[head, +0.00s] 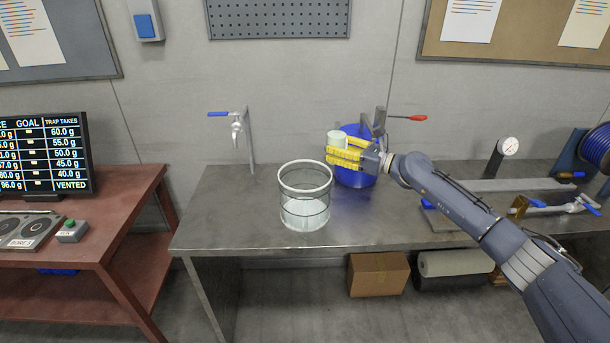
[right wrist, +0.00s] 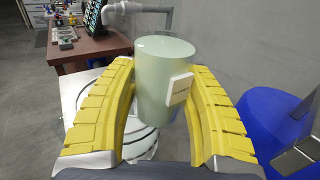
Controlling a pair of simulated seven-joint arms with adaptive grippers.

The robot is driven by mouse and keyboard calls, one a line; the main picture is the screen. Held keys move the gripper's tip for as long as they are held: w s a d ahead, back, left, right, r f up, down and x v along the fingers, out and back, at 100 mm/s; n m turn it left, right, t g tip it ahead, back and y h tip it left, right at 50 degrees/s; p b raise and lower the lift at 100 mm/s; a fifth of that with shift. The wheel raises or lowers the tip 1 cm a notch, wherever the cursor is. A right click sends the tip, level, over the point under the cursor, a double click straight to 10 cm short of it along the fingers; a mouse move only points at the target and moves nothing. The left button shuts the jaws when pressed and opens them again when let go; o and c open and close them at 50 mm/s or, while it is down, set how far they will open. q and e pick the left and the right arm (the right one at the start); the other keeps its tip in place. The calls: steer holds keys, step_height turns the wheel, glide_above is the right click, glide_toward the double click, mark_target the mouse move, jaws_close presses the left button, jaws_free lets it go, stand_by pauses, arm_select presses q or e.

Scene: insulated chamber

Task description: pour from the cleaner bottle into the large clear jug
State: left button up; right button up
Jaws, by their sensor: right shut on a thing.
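The cleaner bottle, seen as a pale green cylinder (head: 336,138), is held in my right gripper (head: 343,156). In the right wrist view the same bottle (right wrist: 165,85) stands between the two yellow fingers, with a small pale label block on its side. It looks about upright. The large clear jug (head: 304,206) stands on the metal bench, left of and in front of my right gripper, with clear contents low inside. Part of the jug (right wrist: 142,143) shows behind the bottle in the right wrist view. My left gripper is out of view.
A blue bucket (head: 355,178) stands just behind my right gripper. A tap (head: 237,130) with a blue handle rises at the bench's back left. A red-brown table (head: 110,210) with a display (head: 45,150) is at the left. The bench front left is clear.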

steer(key=shift+s+d+f+n+g+y, duration=0.25)
steer(key=shift+d+f+n+g+y, duration=0.2)
steer(key=shift+d+f+g, duration=0.3)
steer(key=shift+r+n+h, duration=0.1)
steer(key=shift+n+h, duration=0.15)
steer(key=shift+h, duration=0.2)
steer(key=shift+a+r+n+g+h, duration=0.25)
steer(key=shift+n+h, duration=0.15)
steer(key=shift+h, duration=0.25)
steer(key=shift+a+r+n+g+h, duration=0.1)
steer(key=shift+a+n+g+h, duration=0.1)
steer(key=shift+n+h, duration=0.35)
steer(key=shift+s+a+f+n+h, duration=0.1)
steer(key=shift+a+f+n+h, duration=0.15)
steer(key=shift+f+h, duration=0.35)
steer(key=shift+s+a+f+n+h, duration=0.1)
steer(key=shift+a+f+n+h, duration=0.15)
steer(key=shift+h, duration=0.55)
steer(key=shift+w, duration=0.1)
steer(key=shift+d+f+n+g+h, duration=0.2)
steer(key=shift+f+n+g+h, duration=0.15)
steer(key=shift+h, duration=0.55)
steer(key=shift+d+f+n+h, duration=0.25)
steer(key=shift+d+n+h, duration=0.05)
steer(key=shift+h, duration=0.5)
steer(key=shift+d+f+n+h, duration=0.2)
steer(key=shift+d+n+h, duration=0.1)
steer(key=shift+h, duration=0.5)
stand_by(1.6)
